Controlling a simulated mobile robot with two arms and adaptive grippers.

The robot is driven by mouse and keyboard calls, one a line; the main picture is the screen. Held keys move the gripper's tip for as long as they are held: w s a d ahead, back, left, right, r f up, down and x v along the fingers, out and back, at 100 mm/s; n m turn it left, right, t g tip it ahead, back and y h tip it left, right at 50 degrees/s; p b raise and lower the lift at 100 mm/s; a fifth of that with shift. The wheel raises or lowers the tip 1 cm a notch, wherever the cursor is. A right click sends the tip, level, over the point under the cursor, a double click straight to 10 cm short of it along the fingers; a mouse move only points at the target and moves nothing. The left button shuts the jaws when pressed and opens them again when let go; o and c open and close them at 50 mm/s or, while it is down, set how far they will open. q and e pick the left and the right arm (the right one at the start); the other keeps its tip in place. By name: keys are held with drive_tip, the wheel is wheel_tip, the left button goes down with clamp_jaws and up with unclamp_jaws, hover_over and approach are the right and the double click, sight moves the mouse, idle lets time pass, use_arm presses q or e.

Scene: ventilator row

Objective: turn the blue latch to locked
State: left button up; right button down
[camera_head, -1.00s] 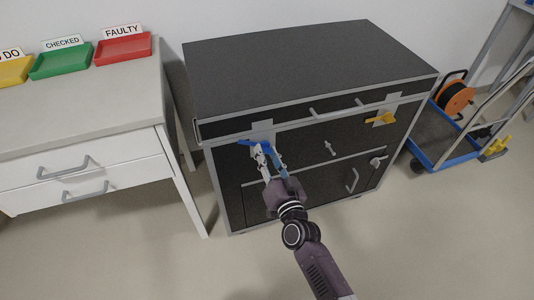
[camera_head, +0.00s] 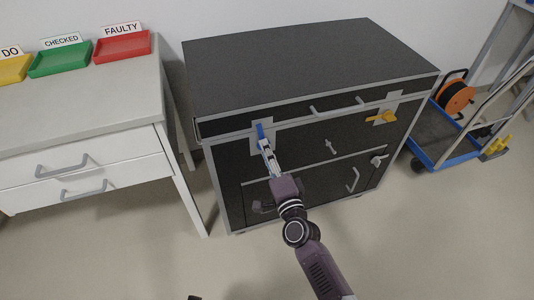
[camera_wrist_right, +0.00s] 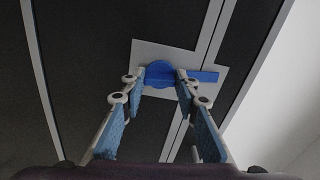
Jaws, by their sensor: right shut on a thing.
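The blue latch (camera_head: 260,130) is on a light plate at the upper left of the dark cabinet's front. In the head view its handle points up. In the right wrist view the latch (camera_wrist_right: 158,73) shows a round hub with a straight handle running to the right. My right gripper (camera_head: 264,145) reaches it from below and is shut on it, with a finger on each side in the right wrist view (camera_wrist_right: 161,76). The fingers hide part of the latch in both views. My left gripper does not show clearly.
A yellow latch (camera_head: 382,117) sits at the upper right of the cabinet (camera_head: 300,65). Several grey handles stick out of its front. A white drawer table (camera_head: 85,120) with coloured trays stands left, a blue cart (camera_head: 437,160) right. The floor in front is clear.

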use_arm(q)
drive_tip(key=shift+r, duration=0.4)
use_arm(e)
drive_tip(key=shift+f+m, duration=0.1)
drive_tip(key=shift+m, duration=0.8)
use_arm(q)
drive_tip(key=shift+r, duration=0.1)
use_arm(e)
drive_tip(key=c, duration=1.9)
unclamp_jaws()
drive_tip(key=o, duration=0.4)
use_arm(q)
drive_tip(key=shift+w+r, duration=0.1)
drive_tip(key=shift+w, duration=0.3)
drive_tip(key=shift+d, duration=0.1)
